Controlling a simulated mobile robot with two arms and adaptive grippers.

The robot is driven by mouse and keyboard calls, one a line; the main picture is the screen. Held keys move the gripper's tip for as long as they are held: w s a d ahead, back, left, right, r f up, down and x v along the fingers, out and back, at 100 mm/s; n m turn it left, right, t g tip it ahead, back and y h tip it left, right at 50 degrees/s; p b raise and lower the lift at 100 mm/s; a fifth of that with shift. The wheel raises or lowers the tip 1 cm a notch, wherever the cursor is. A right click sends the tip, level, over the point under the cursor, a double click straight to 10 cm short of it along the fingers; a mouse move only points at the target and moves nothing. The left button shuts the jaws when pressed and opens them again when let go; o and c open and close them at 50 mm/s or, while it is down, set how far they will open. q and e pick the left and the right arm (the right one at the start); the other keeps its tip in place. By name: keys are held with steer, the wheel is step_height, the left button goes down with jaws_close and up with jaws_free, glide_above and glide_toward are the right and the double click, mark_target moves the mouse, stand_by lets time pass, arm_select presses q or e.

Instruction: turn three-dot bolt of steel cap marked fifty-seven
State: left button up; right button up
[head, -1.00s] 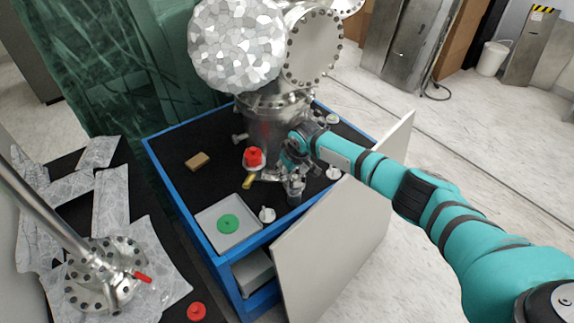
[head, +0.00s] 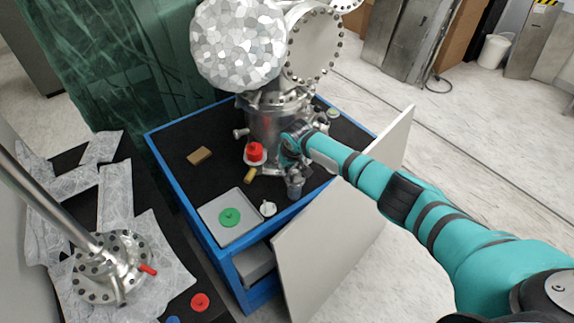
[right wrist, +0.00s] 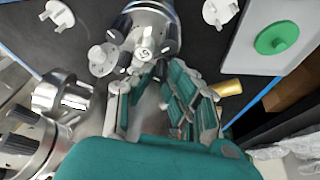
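The steel cap (head: 295,187) is a small metal cylinder near the cart's front right edge. In the right wrist view the cap (right wrist: 150,30) shows dark knobs around its side and small bolts on its face. The number and the dots are too small to read. My right gripper (right wrist: 163,68) has its fingertips close to the near side of the cap. A gap shows between its fingers, and I see nothing held. In the head view the gripper (head: 286,168) is partly hidden by its own wrist. My left gripper is not in view.
The blue-framed cart (head: 178,190) has a black top. It carries a steel chamber (head: 265,125), a red knob (head: 255,151), a sponge-like block (head: 200,155), a brass piece (head: 250,176), a white fitting (head: 268,208) and a grey tray (head: 217,209) with a green disc (head: 230,217).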

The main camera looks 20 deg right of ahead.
steer(key=shift+o, duration=0.8)
steer(key=v, duration=1.2)
